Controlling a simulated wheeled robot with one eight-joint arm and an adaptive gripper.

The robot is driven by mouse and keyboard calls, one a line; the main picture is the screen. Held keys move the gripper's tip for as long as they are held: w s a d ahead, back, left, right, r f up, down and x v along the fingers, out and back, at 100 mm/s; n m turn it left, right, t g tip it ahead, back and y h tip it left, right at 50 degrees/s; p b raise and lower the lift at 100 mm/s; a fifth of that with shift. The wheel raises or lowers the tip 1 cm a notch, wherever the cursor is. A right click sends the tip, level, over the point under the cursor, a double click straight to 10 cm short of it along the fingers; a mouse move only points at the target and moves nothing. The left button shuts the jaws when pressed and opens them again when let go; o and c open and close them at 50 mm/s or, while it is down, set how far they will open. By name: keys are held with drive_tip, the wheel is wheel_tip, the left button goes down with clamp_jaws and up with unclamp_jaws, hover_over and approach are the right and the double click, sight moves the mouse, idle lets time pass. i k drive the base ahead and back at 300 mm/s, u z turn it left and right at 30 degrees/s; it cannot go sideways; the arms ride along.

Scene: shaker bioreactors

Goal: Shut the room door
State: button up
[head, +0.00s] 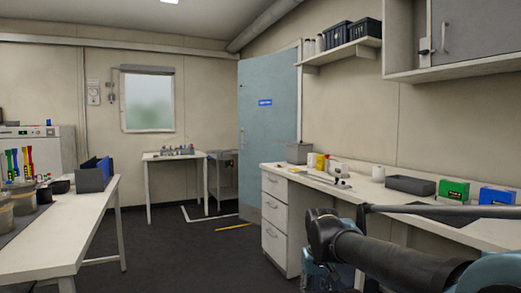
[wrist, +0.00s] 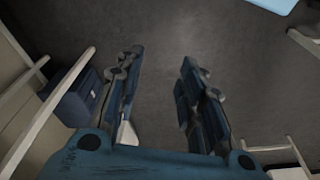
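The room door (head: 268,130) is a blue-grey panel with a small blue sign. In the head view it stands ajar, swung out into the room beyond the drawer bench. The gripper is well apart from the door.
A white drawer bench (head: 278,181) with boxes runs along the right wall, close to my arm. A white table (head: 87,215) stands at left, a small table (head: 161,157) at the back. Dark floor (head: 170,250) between them is clear, with white and yellow markings.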

sight(267, 105)
drive_tip(key=u, duration=0.2)
drive_tip(key=i, duration=0.8)
drive_tip(key=u, duration=0.45)
drive_tip(key=i, duration=1.1)
drive_tip(key=u, duration=0.3)
drive_tip(key=i, duration=2.1)
drive_tip(key=z, duration=0.3)
drive_tip(key=i, duration=1.05)
drive_tip(key=z, duration=0.65)
drive_tip(key=i, duration=1.3)
drive_tip(key=z, duration=0.4)
